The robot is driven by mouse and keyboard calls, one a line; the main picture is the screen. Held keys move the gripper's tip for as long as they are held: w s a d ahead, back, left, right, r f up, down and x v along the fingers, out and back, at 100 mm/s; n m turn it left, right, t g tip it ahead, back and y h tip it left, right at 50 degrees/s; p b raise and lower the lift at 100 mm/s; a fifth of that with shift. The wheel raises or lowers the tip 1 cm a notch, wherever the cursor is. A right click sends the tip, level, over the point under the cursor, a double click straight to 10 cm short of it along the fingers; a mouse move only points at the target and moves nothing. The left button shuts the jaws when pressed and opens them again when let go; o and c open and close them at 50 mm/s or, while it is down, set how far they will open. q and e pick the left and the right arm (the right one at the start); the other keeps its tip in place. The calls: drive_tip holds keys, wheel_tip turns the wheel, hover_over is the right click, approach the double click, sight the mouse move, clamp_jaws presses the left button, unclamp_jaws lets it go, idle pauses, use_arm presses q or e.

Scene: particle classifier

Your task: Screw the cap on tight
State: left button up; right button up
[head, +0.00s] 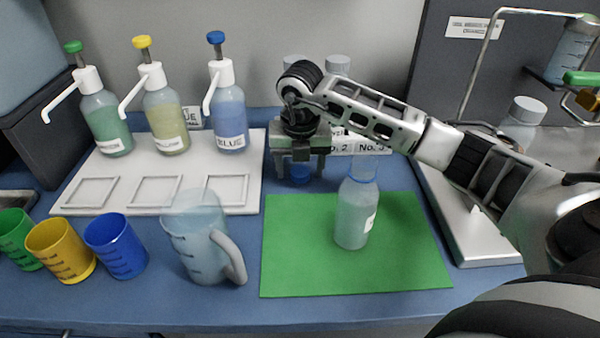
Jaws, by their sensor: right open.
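A clear bottle (352,218) with pale liquid stands upright on the green mat (410,265). My left gripper is out of view.
White-topped bottles (337,65) stand behind my right arm. Green, yellow and blue pump bottles (229,115) stand on a white tray (105,165) at left. A clear jug (200,255) and coloured cups (115,250) are at front left. The mat's front is clear.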

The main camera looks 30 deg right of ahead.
sight(300, 171)
drive_tip(key=c, duration=1.1)
drive_tip(key=shift+o, duration=0.2)
drive_tip(key=shift+r, duration=0.15)
wheel_tip(300, 171, up, 10)
